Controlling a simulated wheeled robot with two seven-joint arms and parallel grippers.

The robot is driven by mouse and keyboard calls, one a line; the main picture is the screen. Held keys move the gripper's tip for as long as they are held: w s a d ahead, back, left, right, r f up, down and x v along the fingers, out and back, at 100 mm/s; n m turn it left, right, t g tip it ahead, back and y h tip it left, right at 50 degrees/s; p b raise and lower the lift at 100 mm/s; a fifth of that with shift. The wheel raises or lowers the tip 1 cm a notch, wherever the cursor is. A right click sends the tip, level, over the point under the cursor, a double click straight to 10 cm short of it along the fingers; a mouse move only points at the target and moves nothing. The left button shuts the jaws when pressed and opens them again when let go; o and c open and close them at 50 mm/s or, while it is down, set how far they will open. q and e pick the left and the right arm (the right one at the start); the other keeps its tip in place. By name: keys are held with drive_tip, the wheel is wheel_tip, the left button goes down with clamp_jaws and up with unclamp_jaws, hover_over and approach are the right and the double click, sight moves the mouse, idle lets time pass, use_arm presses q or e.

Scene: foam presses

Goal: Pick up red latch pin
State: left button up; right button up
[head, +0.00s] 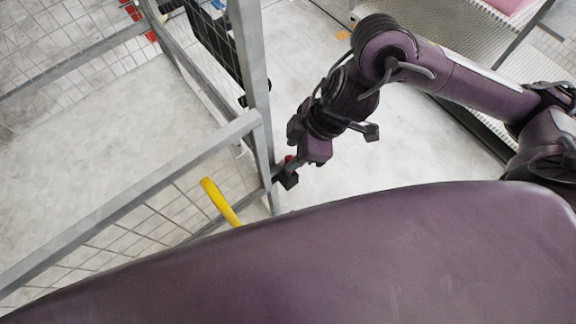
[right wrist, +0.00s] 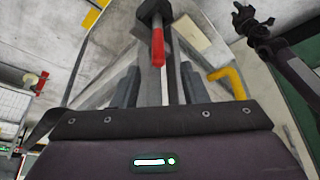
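The red latch pin (right wrist: 158,47) shows in the right wrist view as a red handle on a dark grey post, ahead of my right gripper. In the head view only a small red bit (head: 289,158) shows beside the gripper at the cage post. My right gripper (right wrist: 160,88) has its two dark fingers apart, with the post and pin lined up between them; I see no contact. In the head view the right gripper (head: 287,177) is partly hidden against the frame. A dark arm at the upper right of the right wrist view seems to be my left one; its gripper (right wrist: 250,22) is small and unclear.
A grey metal frame with wire mesh (head: 255,90) stands at the left, close to my right gripper. A yellow handle (head: 220,202) sticks up beside its lower rail. A perforated metal platform (head: 480,40) is at the upper right. The pale floor between is clear.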

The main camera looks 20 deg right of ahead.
sight(289, 157)
drive_tip(key=x, duration=0.4)
drive_tip(key=shift+w+d+f, duration=0.1)
drive_tip(key=shift+w, duration=0.05)
clamp_jaws()
